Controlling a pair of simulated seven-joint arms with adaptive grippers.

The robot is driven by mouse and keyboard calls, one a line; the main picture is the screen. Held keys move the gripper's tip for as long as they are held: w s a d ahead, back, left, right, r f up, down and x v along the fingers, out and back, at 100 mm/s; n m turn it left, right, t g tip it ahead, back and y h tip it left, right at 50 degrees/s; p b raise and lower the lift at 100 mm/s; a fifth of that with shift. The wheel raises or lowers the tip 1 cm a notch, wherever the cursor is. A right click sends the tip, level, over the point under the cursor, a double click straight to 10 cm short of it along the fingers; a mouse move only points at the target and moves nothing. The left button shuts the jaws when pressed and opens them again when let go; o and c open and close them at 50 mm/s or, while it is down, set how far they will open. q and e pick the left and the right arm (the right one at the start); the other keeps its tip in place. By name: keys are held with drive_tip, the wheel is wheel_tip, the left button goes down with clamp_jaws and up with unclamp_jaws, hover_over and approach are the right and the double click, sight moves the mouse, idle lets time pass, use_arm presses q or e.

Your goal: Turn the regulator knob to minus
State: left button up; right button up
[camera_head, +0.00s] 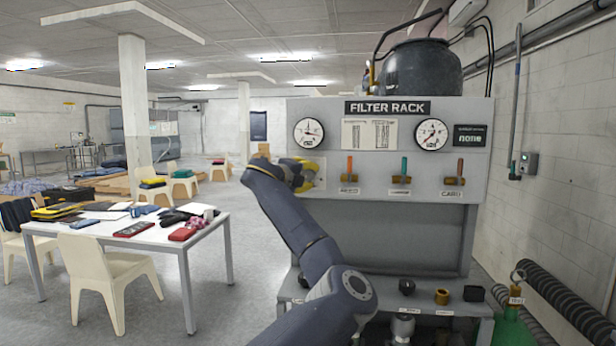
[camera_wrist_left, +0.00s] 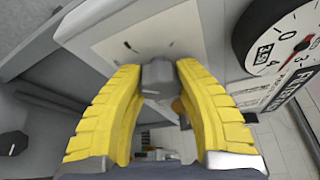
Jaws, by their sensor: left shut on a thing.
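The regulator knob (camera_wrist_left: 157,75) is a grey knob on a pale square plate (camera_wrist_left: 150,30) in the left wrist view. My left gripper (camera_wrist_left: 158,70) has yellow ribbed fingers, one on each side of the knob, and is shut on it. In the head view my left gripper (camera_head: 312,172) is at the left part of the filter rack panel (camera_head: 400,188), below the left gauge. The knob is hidden there behind the gripper. The plate shows a few small dark marks around the knob, too small to read. My right gripper is in neither view.
The left gauge (camera_head: 309,133) sits just above my gripper, and a second gauge (camera_head: 431,134) is further right. Valves with orange (camera_head: 349,168), teal (camera_head: 403,168) and red (camera_head: 460,167) handles line the panel. A white table (camera_head: 150,234) with several items stands at left.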

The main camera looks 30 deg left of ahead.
use_arm(q)
drive_tip(key=shift+w+d+f, duration=0.1)
drive_tip(key=shift+d+f, duration=0.1)
drive_tip(key=o, duration=1.1)
drive_tip(key=shift+w, duration=0.1)
drive_tip(key=shift+c, duration=0.2)
drive_tip(key=shift+o, duration=1.1)
drive_tip(key=shift+r, duration=0.1)
drive_tip(key=shift+a, duration=0.1)
drive_tip(key=s+r, duration=0.1)
drive_tip(key=s, duration=1.1)
drive_tip(key=shift+r, duration=0.25)
drive_tip(key=shift+f, duration=0.1)
